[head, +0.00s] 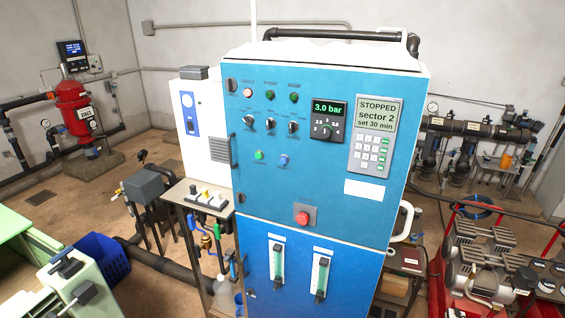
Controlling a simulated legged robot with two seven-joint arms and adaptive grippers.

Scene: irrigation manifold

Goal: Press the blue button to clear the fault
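The blue button (283,160) sits on the upper front of the blue control cabinet (330,195), right of a green button (258,155). The red fault lamp (248,92) is at the top left of the panel and looks bright in the middle. The display (377,115) reads "STOPPED sector 2 set 30 min". The pressure gauge (328,121) reads 3.0 bar. Neither of my grippers shows in the head view, and nothing covers the blue button.
A red mushroom button (302,218) sits lower on the panel, with selector switches (269,124) above the blue button. Red-framed pumps (480,260) stand at right, a blue crate (100,258) at left.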

